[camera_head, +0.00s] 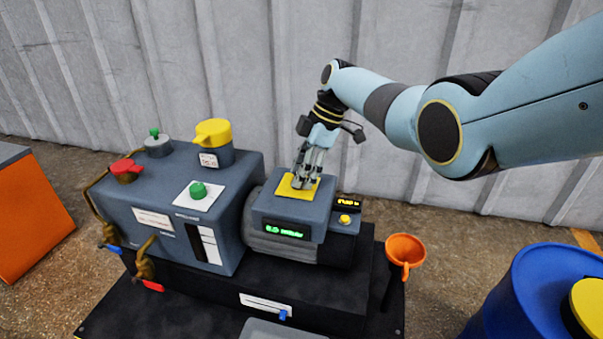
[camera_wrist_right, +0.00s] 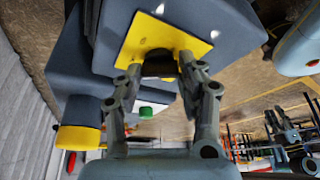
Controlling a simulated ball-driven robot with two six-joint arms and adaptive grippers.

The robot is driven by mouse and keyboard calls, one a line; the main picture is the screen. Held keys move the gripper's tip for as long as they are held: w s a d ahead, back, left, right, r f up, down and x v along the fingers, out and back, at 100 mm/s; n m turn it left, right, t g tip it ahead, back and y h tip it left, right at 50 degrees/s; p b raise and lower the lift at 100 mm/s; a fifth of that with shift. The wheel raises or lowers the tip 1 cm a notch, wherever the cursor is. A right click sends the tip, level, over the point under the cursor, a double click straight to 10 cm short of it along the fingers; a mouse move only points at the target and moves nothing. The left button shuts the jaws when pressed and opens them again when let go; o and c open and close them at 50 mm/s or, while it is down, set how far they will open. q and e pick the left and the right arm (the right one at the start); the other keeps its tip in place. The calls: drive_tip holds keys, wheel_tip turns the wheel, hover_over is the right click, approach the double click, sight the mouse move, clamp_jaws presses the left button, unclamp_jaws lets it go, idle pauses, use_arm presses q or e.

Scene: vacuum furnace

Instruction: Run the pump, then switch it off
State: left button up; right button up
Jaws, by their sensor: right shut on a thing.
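The pump (camera_head: 262,245) is a grey and black machine on a dark base. A yellow plate (camera_head: 284,188) lies on top of its motor box, with a lit green display (camera_head: 287,230) on the front, too small to read surely. My right gripper (camera_head: 303,184) reaches down to the plate from above. In the wrist view, its fingers (camera_wrist_right: 160,72) are shut on a dark switch knob (camera_wrist_right: 157,56) standing on the yellow plate (camera_wrist_right: 140,35). The fingers hide much of the knob, so its setting cannot be told. My left gripper is out of view.
Beside the motor box are a small amber display (camera_head: 349,202) and a yellow button (camera_head: 345,219). The pump also carries a yellow cap (camera_head: 212,132), a green knob (camera_head: 198,189) and a red knob (camera_head: 127,168). An orange funnel (camera_head: 405,250) and blue drum (camera_head: 530,290) stand right.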

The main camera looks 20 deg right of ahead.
idle(0.3)
drive_tip(key=o, duration=1.2)
drive_tip(key=shift+c, duration=0.2)
drive_tip(key=v, duration=1.2)
drive_tip(key=shift+f, duration=0.1)
